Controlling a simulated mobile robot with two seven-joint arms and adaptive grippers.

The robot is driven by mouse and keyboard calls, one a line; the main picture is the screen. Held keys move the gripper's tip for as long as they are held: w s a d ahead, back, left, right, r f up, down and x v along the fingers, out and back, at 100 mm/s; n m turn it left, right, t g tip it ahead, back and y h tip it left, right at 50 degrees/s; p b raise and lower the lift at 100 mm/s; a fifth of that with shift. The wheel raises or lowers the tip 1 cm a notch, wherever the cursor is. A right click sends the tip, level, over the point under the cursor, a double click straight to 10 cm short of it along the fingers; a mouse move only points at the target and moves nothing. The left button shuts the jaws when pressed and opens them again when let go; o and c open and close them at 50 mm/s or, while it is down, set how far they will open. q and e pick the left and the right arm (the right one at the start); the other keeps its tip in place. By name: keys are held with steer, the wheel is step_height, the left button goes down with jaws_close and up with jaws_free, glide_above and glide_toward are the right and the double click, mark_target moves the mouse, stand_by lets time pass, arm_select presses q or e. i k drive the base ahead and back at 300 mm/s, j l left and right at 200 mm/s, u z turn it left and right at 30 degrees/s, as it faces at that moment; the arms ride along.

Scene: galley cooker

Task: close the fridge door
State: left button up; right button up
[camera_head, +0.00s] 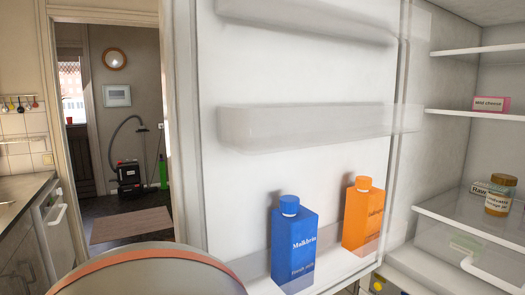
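The fridge door (300,75) stands wide open, with its white inner side facing me and filling the middle of the head view. It carries clear door shelves (300,125). The lowest one holds a blue carton (294,243) and an orange carton (362,213), both upright. The open fridge interior (455,90) is at the right, next to the door. The door's lower edge is cut off by the frame. Neither of my grippers is in view, so I cannot see where they are relative to the door.
Inside the fridge, a pink pack (491,104) lies on a shelf and a brown jar (500,195) stands lower. At left, a doorway shows a red and black vacuum cleaner (130,177) and a rug (131,225). A counter (22,192) and white appliance (55,232) line the far left.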

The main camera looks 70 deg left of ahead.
mark_target(265, 101)
steer(key=k+j, duration=0.1)
steer(key=j, duration=0.35)
steer(key=j+u, duration=0.1)
steer(key=j, duration=0.4)
steer(key=j+z, duration=0.1)
steer(key=j, duration=0.35)
steer(key=k+j, duration=0.15)
steer(key=j, duration=0.3)
steer(key=j+z, duration=0.15)
steer(key=j, duration=0.3)
steer(key=k+j+z, duration=0.1)
steer(key=j, duration=0.3)
steer(key=k+j, duration=0.15)
steer(key=j, duration=0.25)
steer(key=j+z, duration=0.05)
